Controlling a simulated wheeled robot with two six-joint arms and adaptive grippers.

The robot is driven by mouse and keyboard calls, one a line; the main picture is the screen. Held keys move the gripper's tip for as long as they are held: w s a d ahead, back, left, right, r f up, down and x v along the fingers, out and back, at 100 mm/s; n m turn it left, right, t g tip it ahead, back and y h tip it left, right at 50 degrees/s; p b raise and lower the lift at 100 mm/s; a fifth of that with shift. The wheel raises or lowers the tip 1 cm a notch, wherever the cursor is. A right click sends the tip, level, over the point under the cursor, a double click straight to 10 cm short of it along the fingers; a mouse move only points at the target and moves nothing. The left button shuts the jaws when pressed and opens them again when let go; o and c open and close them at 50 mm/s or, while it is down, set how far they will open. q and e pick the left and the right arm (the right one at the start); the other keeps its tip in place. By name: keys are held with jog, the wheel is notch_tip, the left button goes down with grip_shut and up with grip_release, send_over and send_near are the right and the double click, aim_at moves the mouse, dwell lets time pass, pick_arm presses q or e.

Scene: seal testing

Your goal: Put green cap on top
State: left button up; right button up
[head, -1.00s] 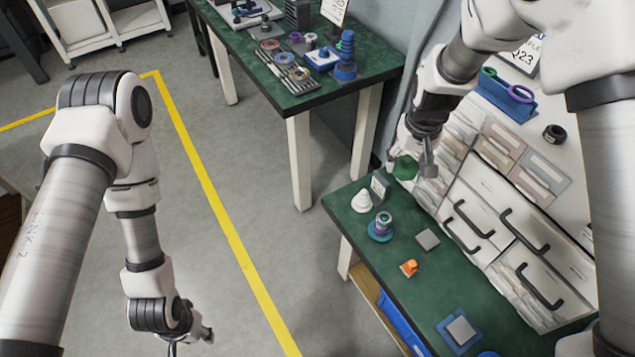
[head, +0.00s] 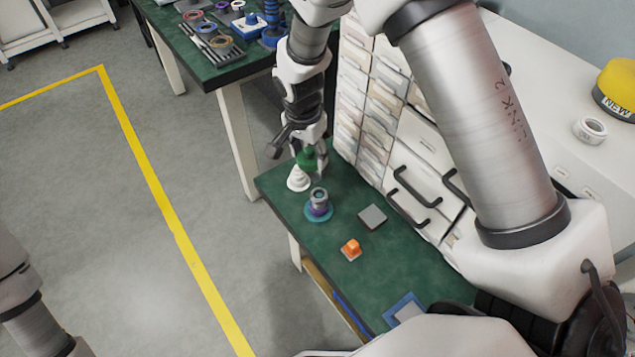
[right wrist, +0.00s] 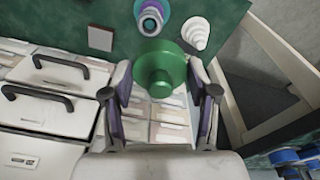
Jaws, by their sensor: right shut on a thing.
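The green cap (head: 307,158) is held by my right gripper (head: 299,152) above the back left corner of the near green table. In the right wrist view the green cap (right wrist: 160,68) sits between the two fingers of my right gripper (right wrist: 160,80), its round knob facing the camera. The stack (head: 319,205), with a teal base, a purple ring and a grey top, stands upright on the table, apart from the cap. The stack also shows in the right wrist view (right wrist: 149,18), beyond the cap. My left gripper is out of view; only part of that arm shows.
A white cone (head: 298,179) stands left of the stack, close to the gripper. A grey square block (head: 372,216), an orange part (head: 350,250) and a blue-framed plate (head: 405,309) lie on the table. White drawers (head: 405,180) rise along its right side.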

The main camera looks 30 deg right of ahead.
jog(key=f+m, duration=0.1)
jog(key=d+f+m+b, duration=0.1)
jog(key=f, duration=0.1)
jog(key=s+d+f+m+b, duration=0.1)
jog(key=shift+f, duration=0.3)
jog(key=shift+s+f+m, duration=0.1)
jog(key=shift+s+m, duration=0.05)
jog(key=shift+m, duration=0.35)
jog(key=shift+a+f+b, duration=0.15)
jog(key=shift+f+b, duration=0.45)
jog(key=shift+b, duration=0.15)
jog(key=shift+r, duration=0.1)
jog(key=shift+f+b, duration=0.6)
jog(key=shift+f, duration=0.25)
pick_arm(q)
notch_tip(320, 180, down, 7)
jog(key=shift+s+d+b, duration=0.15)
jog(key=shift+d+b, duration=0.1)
jog(key=shift+b, duration=0.1)
pick_arm(e)
jog(key=shift+f, duration=0.65)
